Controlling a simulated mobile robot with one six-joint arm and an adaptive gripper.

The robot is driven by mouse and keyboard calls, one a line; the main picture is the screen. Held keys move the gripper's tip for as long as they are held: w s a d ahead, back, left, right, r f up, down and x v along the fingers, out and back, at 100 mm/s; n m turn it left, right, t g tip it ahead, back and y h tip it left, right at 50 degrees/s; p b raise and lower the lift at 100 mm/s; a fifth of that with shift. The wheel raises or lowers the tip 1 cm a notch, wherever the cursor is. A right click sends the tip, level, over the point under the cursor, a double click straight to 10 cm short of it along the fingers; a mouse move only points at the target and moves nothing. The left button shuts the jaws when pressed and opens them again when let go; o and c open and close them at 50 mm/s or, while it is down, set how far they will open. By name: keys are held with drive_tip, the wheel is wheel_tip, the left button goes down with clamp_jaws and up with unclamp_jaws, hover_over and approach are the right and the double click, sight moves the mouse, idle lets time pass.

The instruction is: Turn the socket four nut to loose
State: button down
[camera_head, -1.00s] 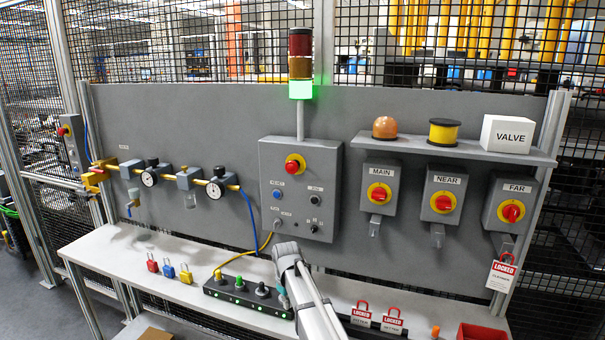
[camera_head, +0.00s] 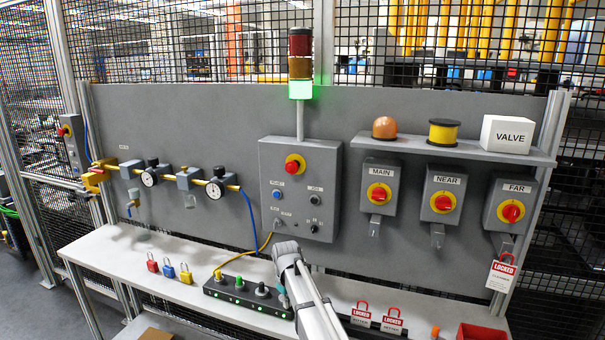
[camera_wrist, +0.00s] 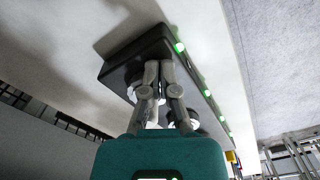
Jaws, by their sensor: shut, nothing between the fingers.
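The black socket block (camera_head: 222,293) lies along the white bench, with a yellow-topped fitting (camera_head: 218,275), a green one (camera_head: 239,284) and a dark one (camera_head: 262,291) on top. The block also shows in the wrist view (camera_wrist: 118,72). My gripper (camera_wrist: 160,72) is shut and empty at the right end of the block, by the fourth socket. In the wrist view a dark round nut (camera_wrist: 131,78) shows partly behind my fingers. I cannot tell whether they touch it. My arm hides most of this end in the head view. Green lights line the block's front edge.
Red, blue and yellow padlocks (camera_head: 169,269) stand left of the block. Red "locked" tags (camera_head: 361,315) and a red bin (camera_head: 482,332) are to the right. A grey control box (camera_head: 300,190) is on the panel behind. The stack light (camera_head: 300,90) shows green.

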drive_tip(key=shift+w+d, duration=0.4)
drive_tip(key=shift+d, duration=0.15)
idle(0.4)
drive_tip(key=shift+w+d, duration=0.45)
drive_tip(key=shift+w, duration=0.1)
idle(0.7)
drive_tip(key=shift+s+d, duration=0.1)
drive_tip(key=shift+d, duration=0.05)
drive_tip(key=shift+s+d, duration=0.1)
drive_tip(key=shift+d, duration=0.1)
idle(0.4)
wheel_tip(320, 180, up, 6)
drive_tip(key=p, duration=0.6)
drive_tip(key=shift+s+a, duration=0.1)
idle(0.4)
drive_tip(key=shift+s+a+r+p, duration=0.25)
drive_tip(key=shift+s+a, duration=0.15)
drive_tip(key=shift+a, duration=0.2)
drive_tip(key=shift+s+a+r+p, duration=0.25)
drive_tip(key=shift+s+a, duration=0.15)
drive_tip(key=shift+a, duration=0.2)
